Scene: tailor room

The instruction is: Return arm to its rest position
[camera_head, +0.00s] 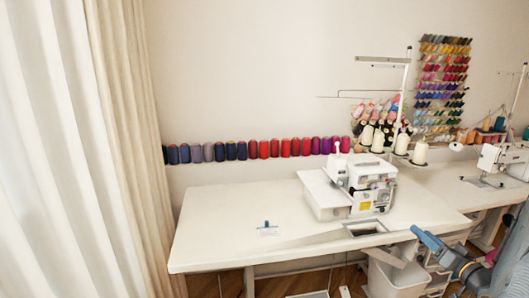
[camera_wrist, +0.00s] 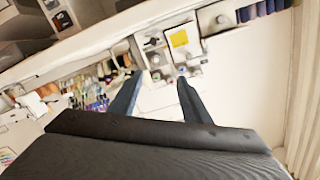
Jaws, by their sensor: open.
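My gripper (camera_wrist: 160,79) shows in the wrist view with its two blue-grey fingers apart and nothing between them. The view is turned nearly upside down, and the white overlock sewing machine (camera_wrist: 178,60) lies beyond the fingertips. In the head view, a blue-grey and dark arm part (camera_head: 428,240), which looks like mine, is at the lower right, in front of the table edge. The fingers' exact spacing from the table cannot be told.
The white table (camera_head: 225,215) holds the sewing machine (camera_head: 372,185) and a small blue-and-white item (camera_head: 267,228). Thread spools (camera_head: 265,149) line the wall. A white bin (camera_head: 395,275) is under the table, near the arm. A second machine (camera_head: 500,160) stands right. Curtains (camera_head: 120,130) hang left.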

